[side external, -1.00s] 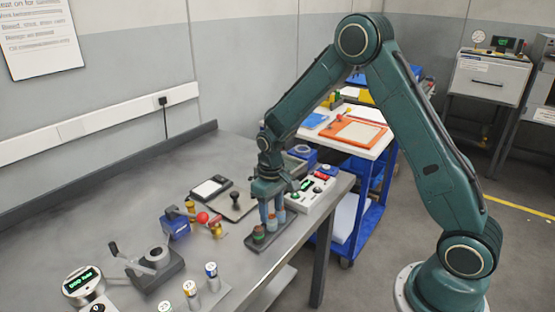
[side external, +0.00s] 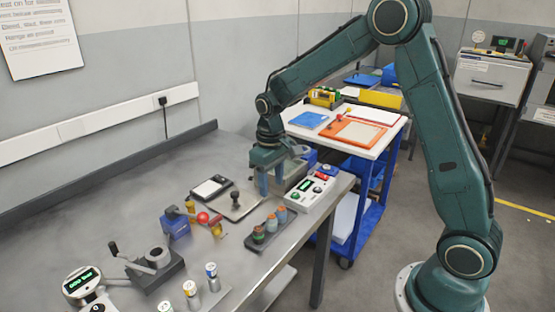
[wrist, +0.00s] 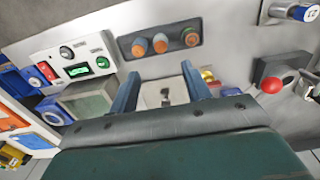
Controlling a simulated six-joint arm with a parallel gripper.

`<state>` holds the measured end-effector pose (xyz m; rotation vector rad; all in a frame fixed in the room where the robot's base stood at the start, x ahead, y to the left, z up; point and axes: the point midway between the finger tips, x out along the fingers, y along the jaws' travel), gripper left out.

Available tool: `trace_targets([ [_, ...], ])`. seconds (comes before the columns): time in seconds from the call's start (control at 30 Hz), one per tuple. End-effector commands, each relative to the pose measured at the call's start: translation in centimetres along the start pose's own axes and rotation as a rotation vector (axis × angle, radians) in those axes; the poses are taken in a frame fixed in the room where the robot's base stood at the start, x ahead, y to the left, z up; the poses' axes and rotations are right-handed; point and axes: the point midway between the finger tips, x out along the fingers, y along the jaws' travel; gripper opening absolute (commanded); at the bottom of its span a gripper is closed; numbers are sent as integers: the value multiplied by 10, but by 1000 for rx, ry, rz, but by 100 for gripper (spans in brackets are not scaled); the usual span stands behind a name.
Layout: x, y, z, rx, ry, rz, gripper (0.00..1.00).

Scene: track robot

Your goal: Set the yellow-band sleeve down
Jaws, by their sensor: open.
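My gripper (side external: 275,185) is open above the back right of the bench, with nothing between its fingers. The fingers also show in the wrist view (wrist: 160,72), apart, with a pale plate and black knob below. I cannot tell which sleeve has the yellow band.
A control box (side external: 316,193) with a green display stands right of the rack. A black-knobbed stamp (side external: 235,198) on a plate is to the left.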

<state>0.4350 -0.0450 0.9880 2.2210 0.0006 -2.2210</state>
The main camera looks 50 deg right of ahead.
Motion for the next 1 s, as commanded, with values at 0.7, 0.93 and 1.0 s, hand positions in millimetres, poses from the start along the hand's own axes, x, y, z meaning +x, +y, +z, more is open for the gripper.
trace_targets([
  [0.7, -42, 0, 0, 0, 0, 0, 48],
  [0.93, -42, 0, 0, 0, 0, 0, 48],
  [1.0, -42, 0, 0, 0, 1, 0, 48],
])
